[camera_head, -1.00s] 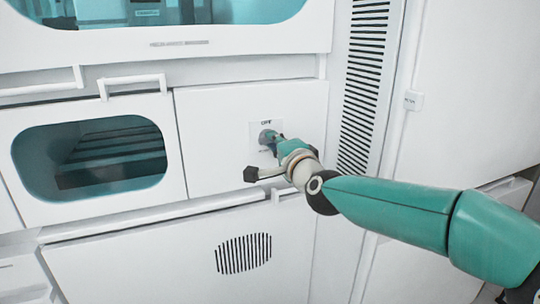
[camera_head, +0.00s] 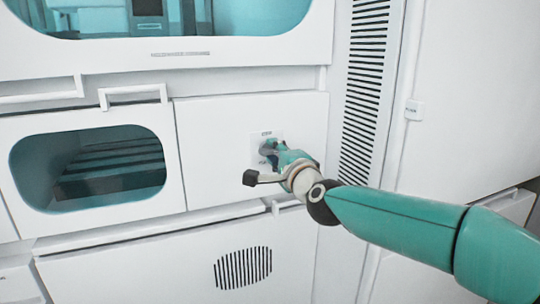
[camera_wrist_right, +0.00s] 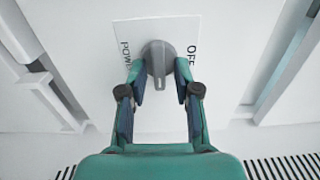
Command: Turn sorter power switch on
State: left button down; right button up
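The sorter power switch is a grey rotary knob (camera_wrist_right: 158,56) on a white label plate (camera_head: 257,147) on the white wall panel. In the right wrist view, "POWER" reads on the plate's left and "OFF" on its right. The knob's narrow handle points toward my gripper. My right gripper (camera_wrist_right: 159,80) is at the knob, with one finger on each side of the handle and small gaps between. In the head view the right gripper (camera_head: 273,152) partly hides the knob. My left gripper is not in view.
A windowed drawer (camera_head: 90,165) with a handle is left of the switch panel. A slotted vent strip (camera_head: 365,90) runs up the right. Another vent grille (camera_head: 243,268) is below. A rail runs under the panel.

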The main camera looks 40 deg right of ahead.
jog(key=shift+s+f, duration=0.1)
jog(key=shift+f, duration=0.05)
jog(key=v, duration=1.1)
jog(key=shift+s, duration=0.35)
jog(key=shift+f, duration=0.1)
